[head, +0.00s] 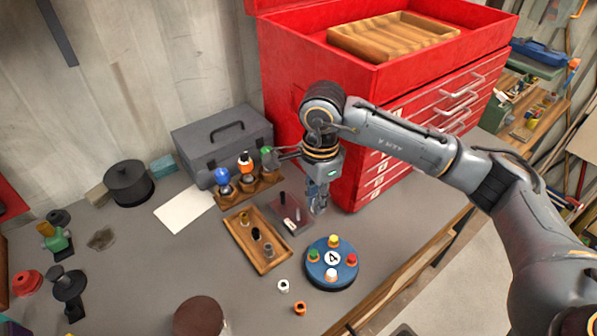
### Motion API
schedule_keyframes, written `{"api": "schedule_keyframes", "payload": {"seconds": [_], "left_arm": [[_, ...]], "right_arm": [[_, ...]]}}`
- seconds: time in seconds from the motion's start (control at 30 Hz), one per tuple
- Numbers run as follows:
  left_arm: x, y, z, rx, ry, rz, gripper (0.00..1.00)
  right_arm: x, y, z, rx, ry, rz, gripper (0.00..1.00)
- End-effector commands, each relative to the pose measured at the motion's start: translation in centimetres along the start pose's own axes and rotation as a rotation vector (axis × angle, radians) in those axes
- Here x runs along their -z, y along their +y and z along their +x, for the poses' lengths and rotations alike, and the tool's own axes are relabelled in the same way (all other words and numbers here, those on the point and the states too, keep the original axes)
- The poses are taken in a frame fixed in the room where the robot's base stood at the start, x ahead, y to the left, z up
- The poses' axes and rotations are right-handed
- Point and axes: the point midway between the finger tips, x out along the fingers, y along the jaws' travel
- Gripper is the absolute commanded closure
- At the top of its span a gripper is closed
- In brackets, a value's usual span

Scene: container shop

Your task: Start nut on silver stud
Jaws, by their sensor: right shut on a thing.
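A small grey plate (277,221) on the bench carries a dark upright stud (283,198) and a silver stud (298,214). My right gripper (318,208) points down just right of the silver stud, close to the plate's right edge. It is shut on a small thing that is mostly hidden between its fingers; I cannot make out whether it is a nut. No nut can be made out on the silver stud. My left gripper is not in view.
A wooden tray (236,229) with dark parts lies left of the plate. A round blue turntable (321,275) with coloured pieces stands in front. Behind are a rack (262,185) with coloured knobs, a grey toolbox (210,150) and a red tool chest (285,80).

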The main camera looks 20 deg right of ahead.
Motion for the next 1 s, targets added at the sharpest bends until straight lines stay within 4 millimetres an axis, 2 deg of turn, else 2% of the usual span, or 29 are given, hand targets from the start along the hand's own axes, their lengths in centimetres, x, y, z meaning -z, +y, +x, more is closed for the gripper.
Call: {"api": "schedule_keyframes", "payload": {"seconds": [0.03, 0.17, 0.43, 0.6, 0.8, 1.0], "left_arm": [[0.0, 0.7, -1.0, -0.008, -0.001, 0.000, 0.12], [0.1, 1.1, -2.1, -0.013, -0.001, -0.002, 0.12], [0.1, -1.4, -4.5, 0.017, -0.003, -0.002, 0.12], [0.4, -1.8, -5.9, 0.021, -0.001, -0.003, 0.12], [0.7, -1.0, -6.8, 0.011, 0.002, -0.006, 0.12], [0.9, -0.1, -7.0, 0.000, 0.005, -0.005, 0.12]], "right_arm": [[-0.2, -0.3, -0.7, -0.001, -0.001, 0.114, 1.00], [-0.5, -0.9, -1.1, -0.001, -0.001, 0.432, 1.00], [-1.0, -2.1, -1.9, -0.001, 0.002, 1.089, 1.00], [-1.3, -2.9, -2.4, 0.003, 0.003, 1.485, 1.00], [-1.6, -3.5, -2.6, 0.006, 0.005, 1.815, 1.00], [-1.6, -3.6, -2.4, 0.010, 0.006, 1.949, 1.00]]}}
